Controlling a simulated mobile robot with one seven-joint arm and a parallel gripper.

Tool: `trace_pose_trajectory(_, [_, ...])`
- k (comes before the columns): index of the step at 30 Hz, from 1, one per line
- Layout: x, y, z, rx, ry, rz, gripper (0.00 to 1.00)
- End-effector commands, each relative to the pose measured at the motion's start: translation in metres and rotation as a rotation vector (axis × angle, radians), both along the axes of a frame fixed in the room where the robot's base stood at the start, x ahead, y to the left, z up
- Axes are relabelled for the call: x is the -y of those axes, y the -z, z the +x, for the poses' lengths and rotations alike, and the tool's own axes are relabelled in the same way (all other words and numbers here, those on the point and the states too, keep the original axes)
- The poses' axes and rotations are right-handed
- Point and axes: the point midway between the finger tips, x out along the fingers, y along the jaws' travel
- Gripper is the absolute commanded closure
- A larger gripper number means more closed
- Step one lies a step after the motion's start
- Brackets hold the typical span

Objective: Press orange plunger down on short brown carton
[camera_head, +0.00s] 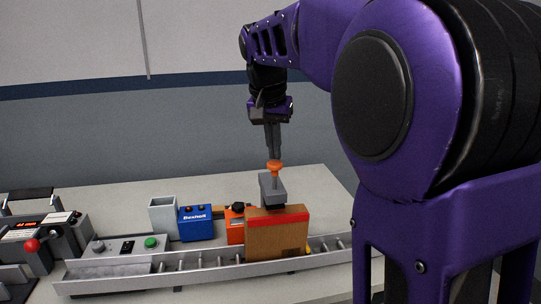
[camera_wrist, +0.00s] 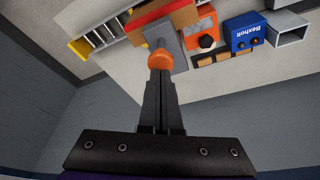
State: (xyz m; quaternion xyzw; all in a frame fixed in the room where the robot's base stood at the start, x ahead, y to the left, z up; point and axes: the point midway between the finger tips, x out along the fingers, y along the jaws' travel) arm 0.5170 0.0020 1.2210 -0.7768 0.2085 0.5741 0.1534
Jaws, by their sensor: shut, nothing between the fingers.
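A blue box (camera_head: 196,223), an orange box with a black knob (camera_head: 236,224) and a grey open bin (camera_head: 163,217) stand behind the conveyor. A green button (camera_head: 151,242) and a red-knobbed lever (camera_head: 32,246) are at left. Table space behind the plunger is clear.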

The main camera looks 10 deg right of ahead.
Motion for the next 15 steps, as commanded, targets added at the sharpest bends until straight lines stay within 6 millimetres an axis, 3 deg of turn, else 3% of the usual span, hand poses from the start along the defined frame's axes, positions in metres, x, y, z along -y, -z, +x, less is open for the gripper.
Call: trace_pose_trajectory(15, [0.000, -0.044, 0.000, 0.002, 0.000, 0.000, 1.00])
